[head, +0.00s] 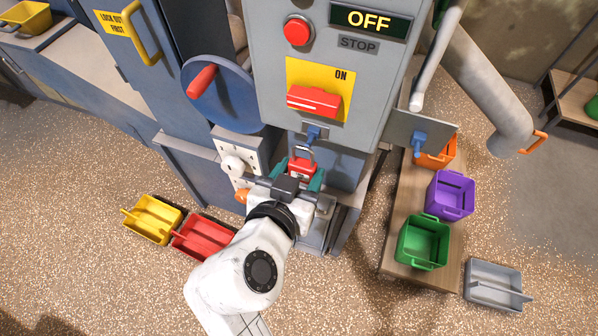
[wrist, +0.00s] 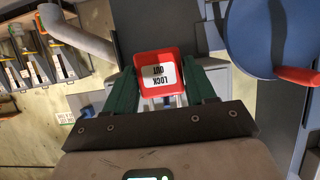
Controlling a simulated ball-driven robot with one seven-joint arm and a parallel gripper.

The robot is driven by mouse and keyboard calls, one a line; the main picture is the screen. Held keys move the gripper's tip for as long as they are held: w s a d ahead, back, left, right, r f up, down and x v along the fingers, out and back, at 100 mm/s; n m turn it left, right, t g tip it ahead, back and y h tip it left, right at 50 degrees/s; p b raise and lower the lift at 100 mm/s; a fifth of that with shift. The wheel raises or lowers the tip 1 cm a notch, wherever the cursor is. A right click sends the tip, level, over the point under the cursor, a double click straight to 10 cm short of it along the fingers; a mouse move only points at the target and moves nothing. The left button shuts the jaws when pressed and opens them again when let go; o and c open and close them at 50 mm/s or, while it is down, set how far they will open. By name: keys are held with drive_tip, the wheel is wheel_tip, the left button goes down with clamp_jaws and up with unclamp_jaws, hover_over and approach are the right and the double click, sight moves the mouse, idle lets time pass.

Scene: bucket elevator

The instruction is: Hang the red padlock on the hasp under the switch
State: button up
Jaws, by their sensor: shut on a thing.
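The red padlock (head: 302,171) is upright in my gripper (head: 299,179), its grey shackle pointing up. In the wrist view the padlock (wrist: 158,70) shows a white "LOCK OUT" label, upside down, between the two green fingers of my gripper (wrist: 160,85). The fingers are shut on its body. The blue hasp (head: 314,133) sits on the grey cabinet under the red switch (head: 314,101) on its yellow plate. The shackle top is just below and slightly left of the hasp. I cannot tell whether they touch. The hasp cannot be made out in the wrist view.
A blue wheel (head: 222,97) with a red handle stands left of the cabinet, above a white socket panel (head: 240,150). A second blue fitting (head: 418,142) is on a plate at right. Bins, including a green one (head: 423,242), stand on a bench at right.

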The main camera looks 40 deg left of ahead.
sight(306, 160)
drive_tip(key=shift+w, duration=0.1)
drive_tip(key=shift+w+a+b, duration=0.2)
drive_tip(key=shift+w+a, duration=0.05)
drive_tip(key=shift+w, duration=0.55)
drive_tip(key=shift+w+a+b, duration=0.15)
drive_tip(key=shift+w+a, duration=0.05)
drive_tip(key=shift+w, duration=0.6)
drive_tip(key=shift+f+b, duration=0.75)
drive_tip(key=shift+f, duration=0.1)
drive_tip(key=o, duration=1.2)
drive_tip(key=shift+s, duration=0.1)
drive_tip(key=shift+s+d+f, duration=0.1)
drive_tip(key=shift+s+d, duration=0.35)
drive_tip(key=shift+s, duration=1.15)
drive_tip(key=shift+s+d+f, duration=0.1)
drive_tip(key=shift+s+d, duration=0.35)
drive_tip(key=shift+s, duration=1.1)
drive_tip(key=shift+s+d+f, duration=0.1)
drive_tip(key=shift+s+d, duration=0.35)
drive_tip(key=shift+s, duration=1.15)
